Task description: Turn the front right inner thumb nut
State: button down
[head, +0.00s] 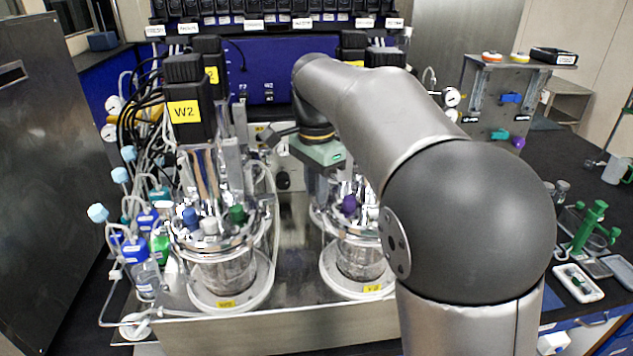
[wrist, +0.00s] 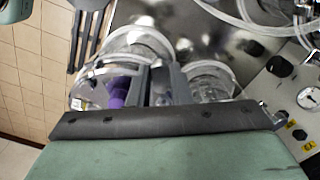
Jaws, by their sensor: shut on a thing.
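The front right bioreactor has a glass vessel (head: 358,262) on a round white base (head: 357,285). A purple cap (head: 349,205) stands on its metal head; purple also shows in the wrist view (wrist: 118,92). My gripper (head: 322,185) points down at the inner, left side of this head. Its green body shows, but the fingertips are mostly hidden by the metal fittings. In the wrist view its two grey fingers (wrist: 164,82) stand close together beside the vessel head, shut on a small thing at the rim. The thumb nut itself is too hidden to make out.
My arm covers the right of the bench. A green stand (head: 590,225) is at the far right.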

jog(key=m, duration=0.4)
jog(key=shift+w+m, duration=0.15)
jog(key=shift+m, duration=0.15)
jog(key=shift+w+m, duration=0.1)
jog(key=shift+m, duration=1.5)
jog(key=c, duration=1.3)
grip_release()
notch_tip(320, 180, up, 18)
jog(key=shift+f, duration=0.25)
